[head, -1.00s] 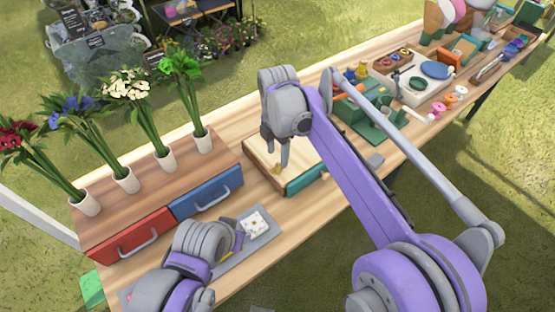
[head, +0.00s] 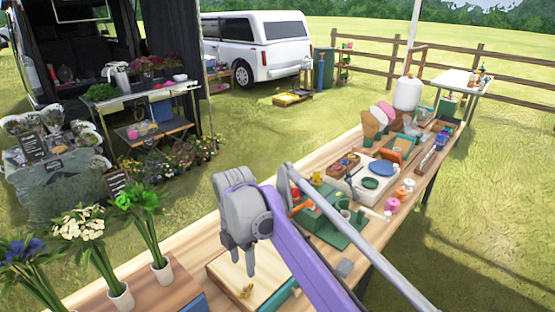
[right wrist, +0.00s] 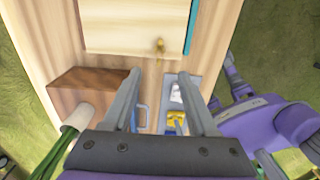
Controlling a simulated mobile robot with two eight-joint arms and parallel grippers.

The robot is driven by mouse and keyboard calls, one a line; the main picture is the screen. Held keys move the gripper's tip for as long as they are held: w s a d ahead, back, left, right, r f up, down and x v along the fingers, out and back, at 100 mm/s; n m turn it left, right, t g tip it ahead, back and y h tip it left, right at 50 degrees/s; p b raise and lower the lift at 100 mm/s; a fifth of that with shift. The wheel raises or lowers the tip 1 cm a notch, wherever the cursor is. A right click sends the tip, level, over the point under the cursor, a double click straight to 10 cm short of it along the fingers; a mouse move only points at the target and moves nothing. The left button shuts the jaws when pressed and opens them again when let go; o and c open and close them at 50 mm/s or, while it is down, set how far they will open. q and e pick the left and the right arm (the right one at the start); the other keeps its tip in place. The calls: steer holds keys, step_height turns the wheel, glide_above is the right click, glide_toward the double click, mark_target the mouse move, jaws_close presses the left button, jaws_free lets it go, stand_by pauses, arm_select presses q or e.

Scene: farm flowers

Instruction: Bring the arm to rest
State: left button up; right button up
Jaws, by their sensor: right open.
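My right gripper (head: 240,262) hangs from the purple arm above the table, fingers pointing down, over a pale wooden board (head: 222,265) with a teal side. In the right wrist view its two fingers (right wrist: 160,74) are spread apart with nothing between them. A small gold piece (head: 246,291) lies on the board near the fingertips; it also shows in the right wrist view (right wrist: 159,45), apart from the fingers.
Vases of flowers (head: 160,270) stand on the wooden drawer box at lower left. A green tray (head: 335,225), a white tray (head: 375,180) and spools (head: 392,205) crowd the table to the right. A grey mat (right wrist: 172,82) holds a card and a yellow item.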

arm_select(q)
steer(key=shift+w+r+p, duration=0.15)
steer(key=shift+r+p, duration=0.2)
steer(key=shift+r, duration=0.05)
arm_select(e)
steer(key=s+d+m+t, duration=0.1)
steer(key=s+d+m, duration=0.3)
steer(key=d+m, duration=0.45)
steer(key=s+d+m+t, duration=0.1)
steer(key=s+d+m, duration=0.2)
steer(key=d+m, duration=0.55)
arm_select(q)
steer(key=r+p, duration=0.2)
steer(key=shift+w+r, duration=0.35)
arm_select(e)
steer(key=s+d+f+m+t, duration=0.1)
steer(key=s+d+f+m, duration=0.3)
steer(key=s+d+m, duration=0.1)
steer(key=s+d+f+m+t, duration=0.2)
steer(key=s+d+f+m, duration=0.3)
steer(key=s+d, duration=0.3)
steer(key=shift+s+d+m, duration=0.3)
steer(key=shift+m, duration=0.4)
